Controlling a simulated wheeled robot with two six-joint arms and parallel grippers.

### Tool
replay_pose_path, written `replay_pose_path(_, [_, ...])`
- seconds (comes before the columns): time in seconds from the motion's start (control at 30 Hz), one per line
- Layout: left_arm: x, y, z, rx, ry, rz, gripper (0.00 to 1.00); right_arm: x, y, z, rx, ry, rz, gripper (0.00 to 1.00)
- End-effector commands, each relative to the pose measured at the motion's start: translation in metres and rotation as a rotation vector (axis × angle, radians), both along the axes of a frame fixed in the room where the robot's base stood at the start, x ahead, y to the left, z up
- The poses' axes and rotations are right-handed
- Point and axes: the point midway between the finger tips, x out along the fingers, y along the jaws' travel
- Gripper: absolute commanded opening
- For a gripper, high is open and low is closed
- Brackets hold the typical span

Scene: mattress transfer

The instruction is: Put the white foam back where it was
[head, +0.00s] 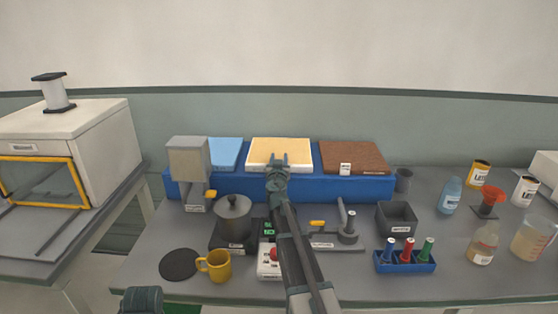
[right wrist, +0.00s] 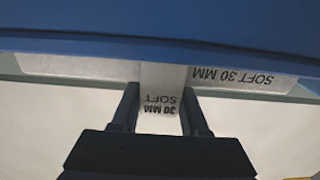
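A blue rack (head: 315,187) stands at the back of the table. In its middle lies a white-edged slab (head: 308,148) with a pale yellow top, flat between a light blue slab and a brown slab. My right gripper (head: 277,163) is over the front edge of this middle slab. In the right wrist view a white foam edge (right wrist: 250,80) reads "SOFT 30 MM". A white labelled tab (right wrist: 163,95) fills the gap between the two dark fingers of my right gripper (right wrist: 162,105), which appear to touch its sides.
A grey dispenser (head: 188,160), a pot (head: 233,218), a yellow mug (head: 216,266) and a metal fixture (head: 340,233) stand near my right arm. A blue holder (head: 404,264) with bottles and a grey bin (head: 397,219) are to the right. A boxy oven (head: 75,150) is at left.

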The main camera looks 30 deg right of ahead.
Motion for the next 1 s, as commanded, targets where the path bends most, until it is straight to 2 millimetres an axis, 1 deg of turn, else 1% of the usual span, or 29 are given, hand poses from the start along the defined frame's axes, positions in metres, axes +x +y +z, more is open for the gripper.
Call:
replay_pose_path(0.03, [0.000, 0.000, 0.000, 0.000, 0.000, 0.000, 0.45, 0.000, 0.000, 0.000, 0.000, 0.000, 0.000, 0.53])
replay_pose_path(0.13, [0.000, 0.000, 0.000, 0.000, 0.000, 0.000, 0.45, 0.000, 0.000, 0.000, 0.000, 0.000, 0.000, 0.71])
replay_pose_path(0.17, [0.000, 0.000, 0.000, 0.000, 0.000, 0.000, 0.45, 0.000, 0.000, 0.000, 0.000, 0.000, 0.000, 0.74])
replay_pose_path(0.43, [0.000, 0.000, 0.000, 0.000, 0.000, 0.000, 0.45, 0.000, 0.000, 0.000, 0.000, 0.000, 0.000, 0.74])
replay_pose_path(0.57, [0.000, 0.000, 0.004, 0.000, 0.000, 0.000, 0.45, 0.000, 0.000, 0.004, 0.000, 0.000, 0.000, 0.74])
replay_pose_path(0.77, [0.000, 0.000, 0.002, 0.000, 0.000, 0.000, 0.45, -0.022, 0.013, 0.002, 0.000, 0.000, 0.001, 0.74])
replay_pose_path(1.0, [0.000, 0.000, 0.002, 0.000, 0.000, 0.000, 0.45, -0.056, 0.034, 0.002, 0.000, 0.000, 0.001, 0.74])
